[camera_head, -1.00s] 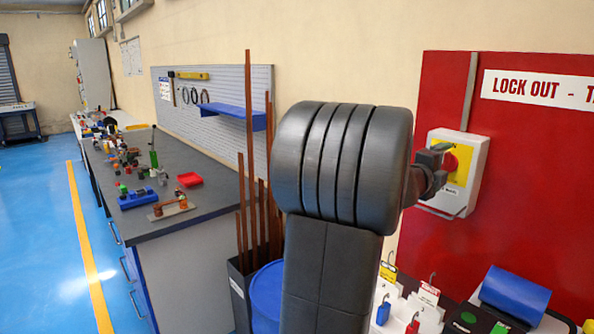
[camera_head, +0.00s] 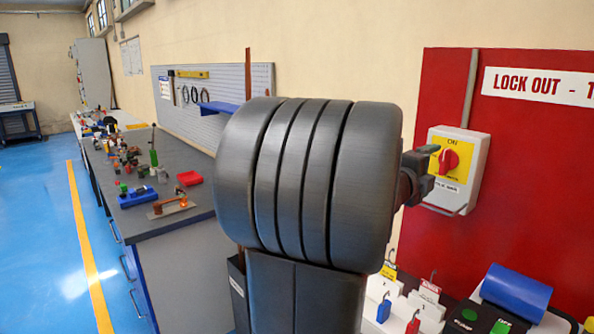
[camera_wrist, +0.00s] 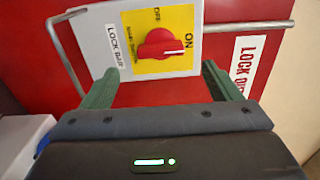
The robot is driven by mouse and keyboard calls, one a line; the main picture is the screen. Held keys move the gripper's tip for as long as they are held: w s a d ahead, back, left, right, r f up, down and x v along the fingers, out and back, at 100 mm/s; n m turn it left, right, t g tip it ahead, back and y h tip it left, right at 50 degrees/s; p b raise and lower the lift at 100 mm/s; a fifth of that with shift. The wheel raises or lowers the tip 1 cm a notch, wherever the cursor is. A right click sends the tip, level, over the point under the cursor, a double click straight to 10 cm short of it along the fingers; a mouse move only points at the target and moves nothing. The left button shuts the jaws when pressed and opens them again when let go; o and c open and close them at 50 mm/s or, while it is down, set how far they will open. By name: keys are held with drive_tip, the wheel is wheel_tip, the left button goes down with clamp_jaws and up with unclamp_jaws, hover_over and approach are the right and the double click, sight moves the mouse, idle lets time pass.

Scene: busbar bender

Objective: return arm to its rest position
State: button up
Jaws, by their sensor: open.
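My gripper (camera_wrist: 161,88) is open and empty. In the wrist view its two green fingers stand apart, and the red rotary handle (camera_wrist: 160,47) on its yellow plate shows between and beyond them.
The red lockout board (camera_head: 540,140) stands at right. Below it are padlocks (camera_head: 383,309) with tags and a blue cylinder (camera_head: 516,291). A grey bench (camera_head: 185,235) with several small parts runs along the left wall. The blue floor (camera_head: 35,220) at far left is clear.

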sight(442, 163)
drive_tip(key=v, duration=0.6)
drive_tip(key=p+x, duration=0.1)
drive_tip(key=x, duration=1.2)
drive_tip(key=shift+w+n+p, duration=0.15)
drive_tip(key=shift+n+p, duration=0.15)
drive_tip(key=shift+n, duration=0.1)
drive_tip(key=shift+r+n+p, duration=0.15)
drive_tip(key=shift+n+p, duration=0.25)
drive_tip(key=shift+n, duration=0.6)
drive_tip(key=n+p, duration=0.1)
drive_tip(key=n, duration=0.2)
drive_tip(key=n+p, duration=0.1)
drive_tip(key=n, duration=0.1)
drive_tip(key=shift+n, duration=0.4)
drive_tip(key=n+p, duration=0.1)
drive_tip(key=n, duration=0.3)
drive_tip(key=shift+n, duration=0.3)
drive_tip(key=n, duration=0.4)
drive_tip(key=shift+n+p, duration=0.3)
drive_tip(key=shift+p, duration=0.1)
drive_tip(key=shift+a, duration=0.1)
